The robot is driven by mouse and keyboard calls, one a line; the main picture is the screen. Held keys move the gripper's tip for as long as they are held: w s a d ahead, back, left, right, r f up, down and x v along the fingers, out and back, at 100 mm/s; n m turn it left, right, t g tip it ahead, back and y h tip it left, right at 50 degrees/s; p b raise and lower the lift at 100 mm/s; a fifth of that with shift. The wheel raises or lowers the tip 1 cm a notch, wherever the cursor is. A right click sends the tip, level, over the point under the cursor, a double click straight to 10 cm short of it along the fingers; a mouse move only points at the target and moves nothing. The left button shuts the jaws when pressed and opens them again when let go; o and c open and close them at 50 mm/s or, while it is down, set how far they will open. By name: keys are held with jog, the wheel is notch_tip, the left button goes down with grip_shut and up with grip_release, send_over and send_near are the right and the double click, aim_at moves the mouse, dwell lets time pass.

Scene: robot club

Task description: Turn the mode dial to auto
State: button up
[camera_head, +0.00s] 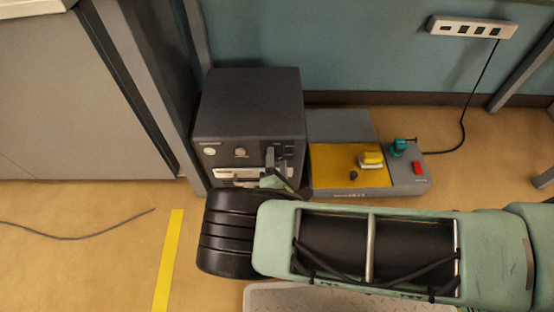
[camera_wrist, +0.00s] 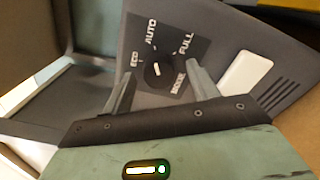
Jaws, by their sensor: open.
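The mode dial (camera_wrist: 160,72) is a round black knob on a dark label with the words ECO, AUTO, FULL and MODE around it, in the wrist view. Which word the knob points at is too dark to tell. My gripper (camera_wrist: 161,80) is open, with one finger left and one right of the knob. I cannot tell whether either finger touches it. In the head view the dial's dark grey box (camera_head: 248,100) stands on the floor, and my gripper (camera_head: 275,168) is at the right part of its front. The dial is not clear there.
A white plate (camera_wrist: 245,72) and vent slots lie right of the dial. Beside the box stands a grey unit with a yellow top (camera_head: 330,160), a teal fitting (camera_head: 399,147) and a red switch (camera_head: 418,168). A cable runs to a power strip (camera_head: 472,27).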

jog(key=s+p, duration=0.4)
jog(key=s, duration=1.2)
jog(key=shift+s+a, duration=0.25)
jog(key=shift+s, duration=0.15)
jog(key=s+d+r+m+g, duration=0.2)
jog(key=d+r+m+g, duration=0.3)
jog(key=r, duration=0.8)
jog(key=s+d+r+m+g+y, duration=0.1)
jog(key=s+d+r+m+g, duration=0.2)
jog(key=r+m+g, duration=0.75)
jog(key=s+d+r+m+g, duration=0.1)
jog(key=s+d+r+g, duration=0.3)
jog(key=r, duration=1.3)
notch_tip(320, 180, up, 33)
jog(key=w+t+p, duration=0.1)
jog(key=w+p, duration=0.1)
jog(key=p, duration=3.1)
jog(key=shift+d+r+p, duration=0.15)
jog(key=shift+d+p, duration=0.05)
jog(key=shift+p, duration=0.15)
